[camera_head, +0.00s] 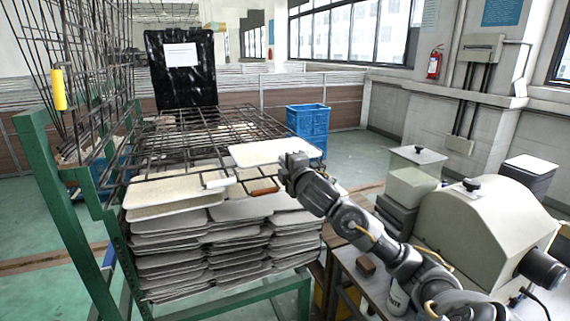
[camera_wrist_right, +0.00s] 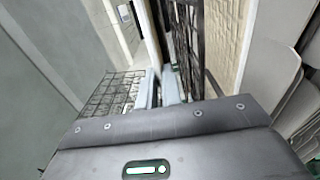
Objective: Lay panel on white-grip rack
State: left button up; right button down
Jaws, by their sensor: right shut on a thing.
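My right gripper (camera_head: 287,167) is shut on a pale panel (camera_head: 262,152) at its near right edge. The panel looks roughly level, above the right part of the wire racks; I cannot tell whether it touches the wires. The white-grip rack shows by its white grip (camera_head: 216,182) at the front, left of my gripper. Beige panels (camera_head: 172,191) lie at the left of the rack level. An orange-brown grip (camera_head: 264,191) is just right of the white one. In the right wrist view the gripper's fingers (camera_wrist_right: 165,92) are partly hidden by its body. My left gripper is not in view.
Stacks of grey panels (camera_head: 205,250) fill the space below the racks. Wire racks with a yellow grip (camera_head: 59,89) stand raised at the left on a green frame (camera_head: 62,210). A beige machine (camera_head: 480,235) is at the right. Blue crates (camera_head: 307,121) stand behind.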

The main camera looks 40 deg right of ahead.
dwell(0.4)
jog(key=c, duration=1.5)
grip_release()
jog(key=shift+f+b, duration=0.45)
jog(key=shift+s, duration=0.1)
jog(key=v, duration=0.6)
jog(key=shift+s+a, duration=0.2)
jog(key=shift+s, duration=0.15)
dwell(0.6)
